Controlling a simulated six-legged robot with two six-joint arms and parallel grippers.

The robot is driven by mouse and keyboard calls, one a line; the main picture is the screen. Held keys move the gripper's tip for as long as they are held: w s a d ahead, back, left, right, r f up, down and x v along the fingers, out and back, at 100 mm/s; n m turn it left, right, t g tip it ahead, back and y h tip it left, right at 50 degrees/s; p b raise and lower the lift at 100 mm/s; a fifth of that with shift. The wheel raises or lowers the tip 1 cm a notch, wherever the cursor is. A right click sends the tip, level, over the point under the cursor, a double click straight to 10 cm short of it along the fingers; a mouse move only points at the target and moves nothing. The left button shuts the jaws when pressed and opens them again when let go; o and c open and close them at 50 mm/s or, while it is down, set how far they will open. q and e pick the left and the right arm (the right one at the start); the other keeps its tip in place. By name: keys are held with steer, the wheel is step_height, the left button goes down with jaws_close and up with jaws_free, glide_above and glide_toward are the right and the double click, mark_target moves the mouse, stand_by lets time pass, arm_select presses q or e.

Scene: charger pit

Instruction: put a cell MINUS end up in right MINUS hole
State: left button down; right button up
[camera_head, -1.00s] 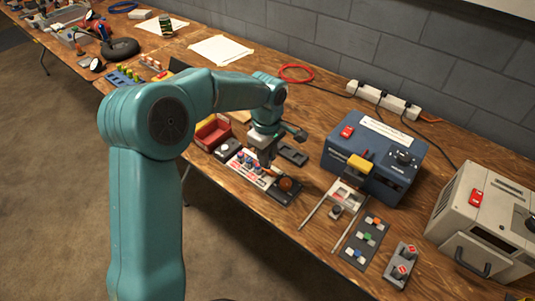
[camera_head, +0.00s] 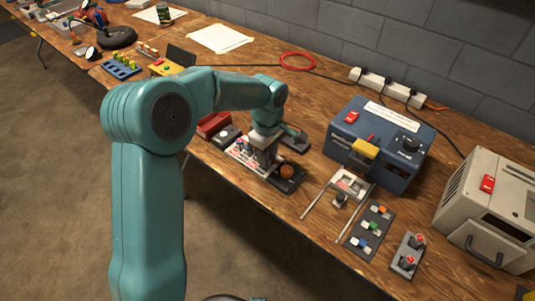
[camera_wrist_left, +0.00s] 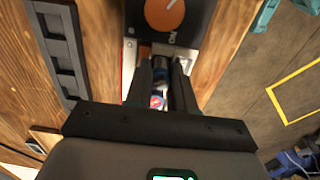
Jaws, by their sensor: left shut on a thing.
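My left gripper (camera_head: 264,163) is over the white charger panel (camera_head: 236,155), pointing down close to its surface. In the wrist view its two dark fingers (camera_wrist_left: 161,72) are shut on a small cell (camera_wrist_left: 157,100), of which a blue, red and white part shows between them. The fingers hide most of the cell, so I cannot tell which end is up or whether it touches a hole. The white panel also shows in the wrist view (camera_wrist_left: 129,60); its holes and their marks cannot be read. My right gripper is not in view.
A black plate with an orange knob (camera_head: 287,172) adjoins the panel. A red bin (camera_head: 212,124) and a dark tray (camera_head: 294,139) are close by. A blue box (camera_head: 345,148), switch strips (camera_head: 368,231) and a beige unit (camera_head: 480,205) stand to the right.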

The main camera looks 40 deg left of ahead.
arm_select(q)
steer(key=shift+f, duration=0.25)
stand_by(0.8)
steer(key=c, duration=0.9)
jaws_free()
steer(key=shift+r+p, duration=2.5)
steer(key=shift+r, duration=1.1)
steer(key=shift+f, duration=0.1)
